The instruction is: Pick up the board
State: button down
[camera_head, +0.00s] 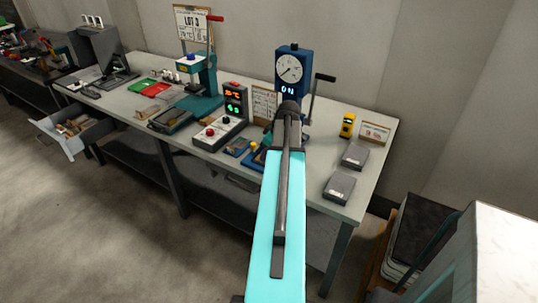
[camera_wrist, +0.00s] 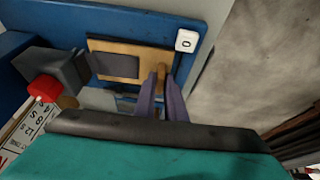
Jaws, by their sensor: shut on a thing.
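In the wrist view a tan board (camera_wrist: 103,47) with a dark grey rectangle on it lies against a blue surface. My gripper (camera_wrist: 160,90) reaches the board's right part, its two dark fingers close together around a narrow tan piece there. My gripper is shut on the board. In the head view my arm hides the gripper and the board, in front of the blue gauge press (camera_head: 291,68).
A white tag marked 0 (camera_wrist: 186,40) sits right of the board. A red knob (camera_wrist: 43,88) is at the left in the wrist view. On the bench, a control box (camera_head: 219,132) stands left of my arm; two grey boxes (camera_head: 355,156) and a yellow device (camera_head: 347,125) stand right.

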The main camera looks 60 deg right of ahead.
jog(key=shift+r, duration=0.15)
jog(key=shift+r+b, duration=0.7)
jog(key=shift+r, duration=0.95)
jog(key=s+a+r+b, duration=0.1)
jog(key=s+a+b, duration=0.3)
jog(key=s+a, duration=0.4)
jog(key=shift+s+a+r+b, duration=0.2)
jog(key=shift+s+b, duration=0.2)
jog(key=shift+s, duration=2.4)
jog(key=shift+w, duration=0.15)
